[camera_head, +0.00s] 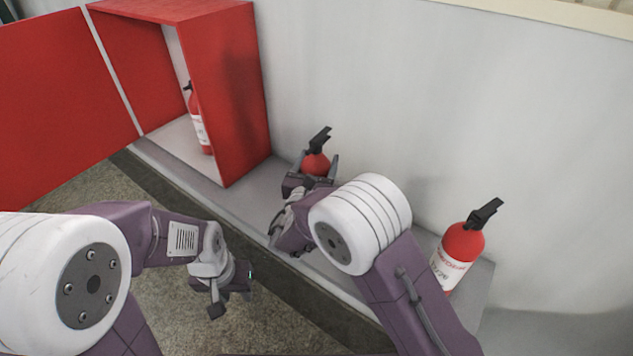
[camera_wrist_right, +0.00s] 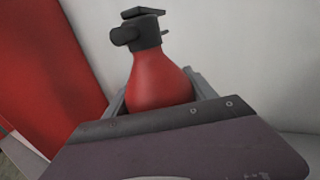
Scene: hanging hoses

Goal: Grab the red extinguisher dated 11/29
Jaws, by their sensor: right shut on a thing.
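Three red extinguishers with black tops show in the head view. One extinguisher (camera_head: 316,163) stands on the ledge in the middle, and my right gripper (camera_head: 315,172) is shut around its body. It also fills the middle of the right wrist view (camera_wrist_right: 158,82), upright between the fingers. Its label is hidden. A second extinguisher (camera_head: 464,243) stands at the right end of the ledge, with a white label too small to read. A third extinguisher (camera_head: 198,125) stands inside the red cabinet, its label also unreadable. My left gripper (camera_head: 232,296) hangs empty over the floor, its jaw opening unclear.
The red cabinet (camera_head: 225,95) stands on the left of the grey ledge (camera_head: 252,203), its door (camera_head: 62,95) swung open to the left. A pale wall (camera_head: 430,100) rises right behind the ledge. Speckled floor (camera_head: 270,325) lies in front.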

